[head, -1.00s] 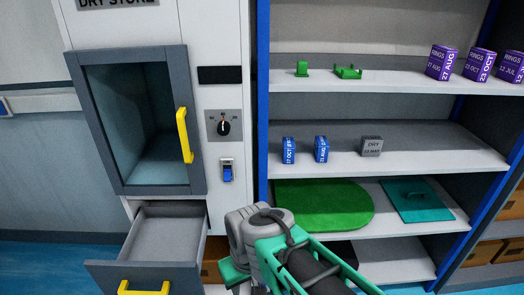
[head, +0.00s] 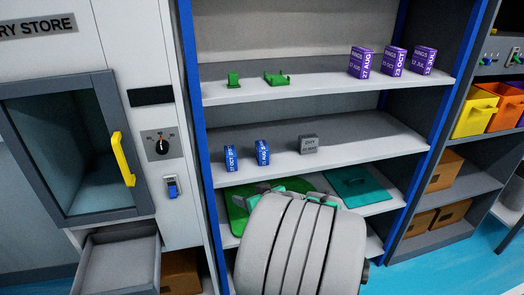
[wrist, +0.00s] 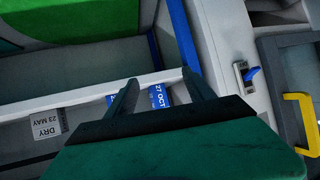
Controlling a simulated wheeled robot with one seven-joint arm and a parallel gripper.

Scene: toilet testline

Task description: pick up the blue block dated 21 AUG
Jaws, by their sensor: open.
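Two small blue blocks stand on the middle shelf in the head view. The right one (head: 262,152) has an AUG label, its day number too small to be sure of. The left one (head: 231,159) is labelled OCT. In the wrist view my gripper (wrist: 160,75) is open and empty. The OCT block (wrist: 157,95) shows between its fingers, beyond them. The other blue block (wrist: 111,100) is mostly hidden behind the left finger. In the head view my arm hides the fingers.
A grey DRY block (head: 309,144) stands right of the blue blocks. Purple RINGS blocks (head: 394,60) and small green parts (head: 277,79) are on the shelf above. A green mat (head: 240,205) and a teal panel (head: 358,186) lie below. An open drawer (head: 120,262) juts out at left.

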